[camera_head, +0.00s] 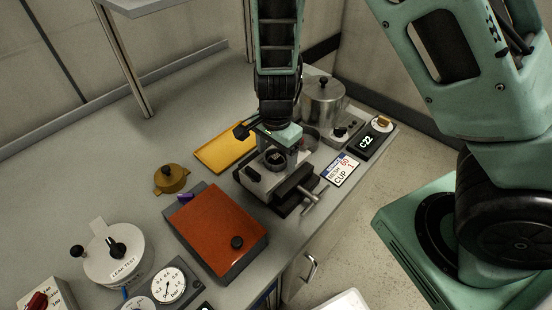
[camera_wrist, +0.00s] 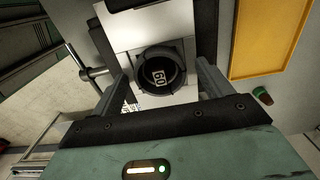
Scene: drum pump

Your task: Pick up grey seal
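A round dark grey ring (camera_wrist: 147,82), which looks like the grey seal, sits around a dark face marked 60 in a light metal vise (camera_wrist: 126,28). In the head view the ring and its face (camera_head: 274,158) show on the vise (camera_head: 257,188), just under my gripper. My gripper (camera_wrist: 162,72) is open. Its two fingers stand to the left and right of the ring in the wrist view, with visible gaps. Nothing shows held between them. I cannot tell how far the fingertips are above the vise.
A yellow tray (camera_head: 218,150) lies behind the vise, and an orange-topped box (camera_head: 215,230) stands front left. The vise handle (camera_head: 312,200) sticks out toward the bench edge. A metal pot (camera_head: 322,100), a C22 box (camera_head: 370,140) and a CUP card (camera_head: 341,170) are at right.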

